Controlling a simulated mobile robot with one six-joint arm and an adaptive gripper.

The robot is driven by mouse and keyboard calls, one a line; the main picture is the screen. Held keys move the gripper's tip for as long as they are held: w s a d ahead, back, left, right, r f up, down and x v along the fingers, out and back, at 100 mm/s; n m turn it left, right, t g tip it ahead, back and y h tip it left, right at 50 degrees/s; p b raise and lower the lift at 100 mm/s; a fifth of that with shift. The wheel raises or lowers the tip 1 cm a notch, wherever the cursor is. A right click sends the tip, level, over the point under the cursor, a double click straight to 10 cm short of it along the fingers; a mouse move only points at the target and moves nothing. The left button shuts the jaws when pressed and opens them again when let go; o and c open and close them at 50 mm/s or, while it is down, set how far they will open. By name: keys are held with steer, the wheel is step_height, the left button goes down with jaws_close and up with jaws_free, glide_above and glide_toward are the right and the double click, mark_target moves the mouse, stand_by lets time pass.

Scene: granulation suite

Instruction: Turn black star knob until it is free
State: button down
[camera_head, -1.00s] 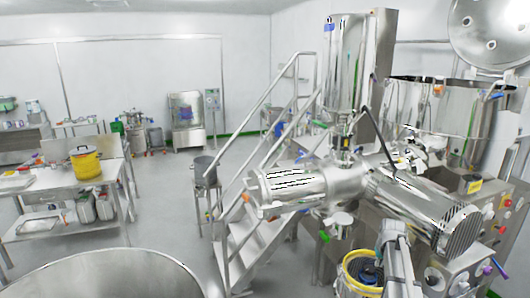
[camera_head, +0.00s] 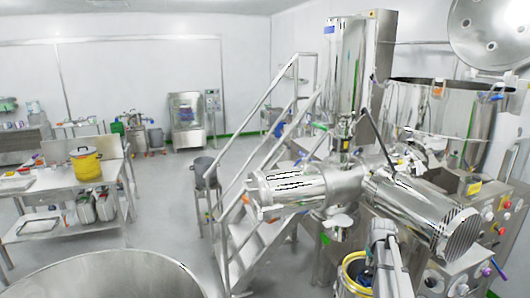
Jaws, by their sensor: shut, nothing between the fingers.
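I cannot make out a black star knob for certain; dark fittings on the machine are too small to tell. The steel machine has a horizontal ribbed cylinder (camera_head: 288,186) on the left and a larger horizontal cylinder (camera_head: 420,212) on the right, below an upright steel column (camera_head: 345,70). A thin black rod (camera_head: 378,138) slants down over its middle. A grey link of my arm (camera_head: 384,250) rises from the bottom edge in front of the machine. I cannot make out my gripper's fingers.
A yellow-rimmed bucket (camera_head: 344,279) stands beside my arm link. Stairs with handrails (camera_head: 262,128) stand left of the machine. A control panel with red buttons (camera_head: 489,217) is at right. A large steel vessel rim (camera_head: 172,264) fills the bottom left. The floor behind it is open.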

steer(key=shift+f, duration=0.15)
steer(key=shift+f+b, duration=3.35)
steer(key=shift+b, duration=0.2)
steer(key=shift+w+d, duration=0.2)
steer(key=shift+w, duration=0.1)
steer(key=shift+s+d, duration=0.3)
steer(key=shift+d, duration=0.4)
steer(key=shift+w+d, duration=0.1)
steer(key=shift+d, duration=0.55)
steer(key=shift+s, duration=0.45)
step_height(320, 180, up, 6)
steer(key=p, duration=0.6)
